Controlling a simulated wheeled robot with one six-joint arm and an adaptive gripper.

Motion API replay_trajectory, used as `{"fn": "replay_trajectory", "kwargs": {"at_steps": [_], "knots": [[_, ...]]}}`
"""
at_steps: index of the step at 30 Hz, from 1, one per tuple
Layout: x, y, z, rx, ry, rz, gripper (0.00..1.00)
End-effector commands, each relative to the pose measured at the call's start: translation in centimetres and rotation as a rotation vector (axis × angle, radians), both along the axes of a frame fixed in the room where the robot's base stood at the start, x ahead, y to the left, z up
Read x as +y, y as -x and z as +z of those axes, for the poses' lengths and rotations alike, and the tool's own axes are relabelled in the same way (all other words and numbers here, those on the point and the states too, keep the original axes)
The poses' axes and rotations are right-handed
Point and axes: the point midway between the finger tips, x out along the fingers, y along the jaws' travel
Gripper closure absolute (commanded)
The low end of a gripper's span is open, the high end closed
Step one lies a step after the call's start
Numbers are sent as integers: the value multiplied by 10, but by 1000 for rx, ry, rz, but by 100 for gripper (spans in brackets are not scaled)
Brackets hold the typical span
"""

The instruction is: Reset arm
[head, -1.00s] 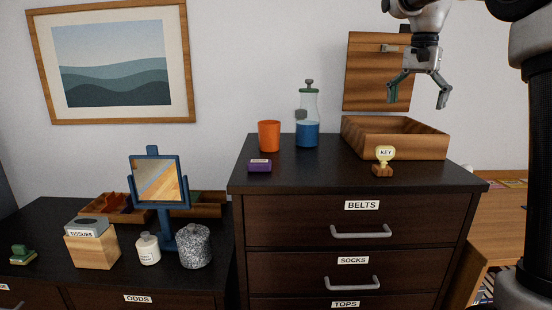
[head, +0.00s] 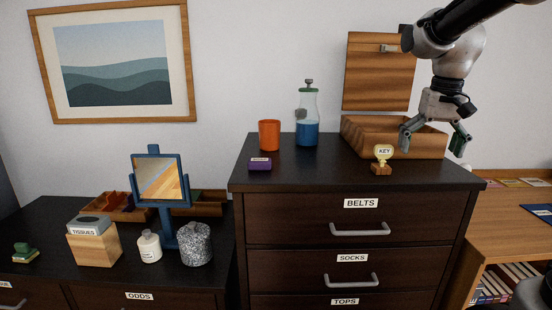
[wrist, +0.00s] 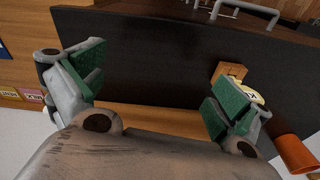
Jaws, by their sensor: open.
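My gripper (head: 432,140) is open and empty in the head view, its two fingers spread in front of the right end of an open wooden box (head: 362,138) on the tall dark dresser. In the wrist view, my gripper (wrist: 150,88) shows two separated green finger pads with nothing between them. The yellow key tag on its wooden stand (head: 382,160) is just left of the gripper in the head view. The stand also shows in the wrist view (wrist: 230,72), partly behind one finger.
On the dresser (head: 300,172) stand an orange cup (head: 269,135), a blue-filled bottle (head: 307,130) and a purple box (head: 260,164). A lower dresser at left carries a mirror (head: 157,178), tissue box (head: 94,245) and jars. A wooden desk (head: 500,215) is at right.

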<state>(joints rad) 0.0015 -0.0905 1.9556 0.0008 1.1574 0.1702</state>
Motion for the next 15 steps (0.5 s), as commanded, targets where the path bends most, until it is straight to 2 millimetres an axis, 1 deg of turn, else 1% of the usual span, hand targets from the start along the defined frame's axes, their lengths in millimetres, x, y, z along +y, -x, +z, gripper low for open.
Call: {"fn": "replay_trajectory", "kwargs": {"at_steps": [1, 2, 3, 5, 6, 9, 12, 15], "knots": [[0, 26, -6, -19, 5, 38, 0], [0, 41, -10, -32, 8, 62, 0], [0, 63, -17, -51, 13, 94, 0], [0, 96, -29, -80, 21, 134, 0], [0, 117, -37, -98, 25, 155, 0], [1, 161, -54, -140, 32, 170, 0], [1, 190, -63, -172, 34, 168, 0], [1, 200, -58, -217, 37, 167, 0]]}}
